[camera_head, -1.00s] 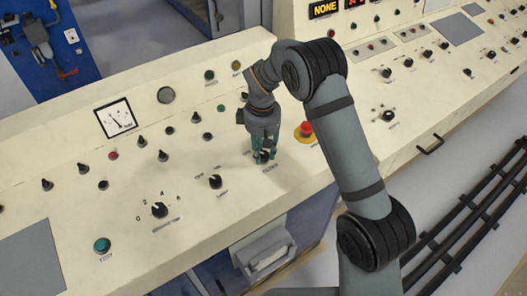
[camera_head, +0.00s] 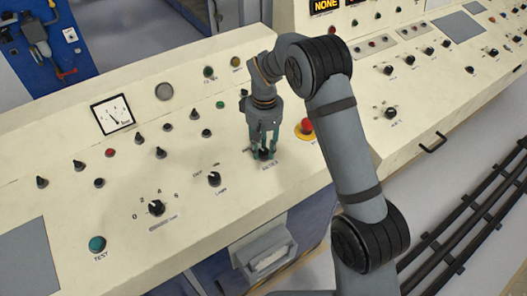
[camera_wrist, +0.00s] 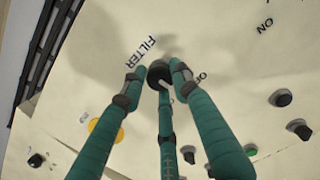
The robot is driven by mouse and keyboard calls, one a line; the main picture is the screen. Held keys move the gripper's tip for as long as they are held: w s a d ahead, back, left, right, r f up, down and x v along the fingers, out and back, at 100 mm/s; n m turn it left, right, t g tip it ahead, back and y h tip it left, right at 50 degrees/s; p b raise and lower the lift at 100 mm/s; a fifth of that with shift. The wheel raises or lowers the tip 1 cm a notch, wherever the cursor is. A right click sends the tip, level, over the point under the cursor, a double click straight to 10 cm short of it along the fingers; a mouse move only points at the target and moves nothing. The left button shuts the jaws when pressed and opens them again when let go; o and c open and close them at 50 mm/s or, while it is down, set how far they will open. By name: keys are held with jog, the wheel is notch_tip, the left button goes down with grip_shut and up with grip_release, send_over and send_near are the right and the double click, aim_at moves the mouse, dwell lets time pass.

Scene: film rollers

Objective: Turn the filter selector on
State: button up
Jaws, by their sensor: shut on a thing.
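The filter selector (camera_wrist: 158,73) is a small dark round knob on the cream console. In the wrist view the word FILTER is printed beside it, with OFF close to its right and ON farther to the upper right. My gripper (camera_wrist: 160,80) has green fingers and is shut on the knob, with fingertips around its sides. A short light mark shows at the knob's lower edge, but the fingers partly hide it. In the head view my gripper (camera_head: 264,150) points down onto the console, and the fingers mostly cover the selector (camera_head: 265,155).
A red emergency button (camera_head: 306,126) on a yellow base stands just right of my gripper. Black knobs, including one (camera_head: 214,179) to the left, are spread over the cream console (camera_head: 200,225). A handle (camera_head: 433,143) sits on the console's front edge.

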aim_at(267, 151)
jog(key=m+b, duration=0.1)
jog(key=m, duration=0.1)
jog(key=m+b, duration=0.1)
jog(key=m, duration=0.1)
jog(key=shift+s+f+m+b, duration=0.1)
jog(key=shift+f+m+b, duration=0.1)
jog(key=shift+m+b, duration=0.15)
jog(key=shift+r+m+y+b, duration=0.1)
jog(key=shift+m+y+b, duration=0.2)
jog(key=shift+m+b, duration=0.85)
jog(key=shift+m, duration=0.5)
jog(key=o, duration=1.1)
jog(key=shift+r, duration=0.1)
jog(key=shift+o, duration=0.2)
notch_tip(267, 151, up, 12)
jog(key=shift+d, duration=0.45)
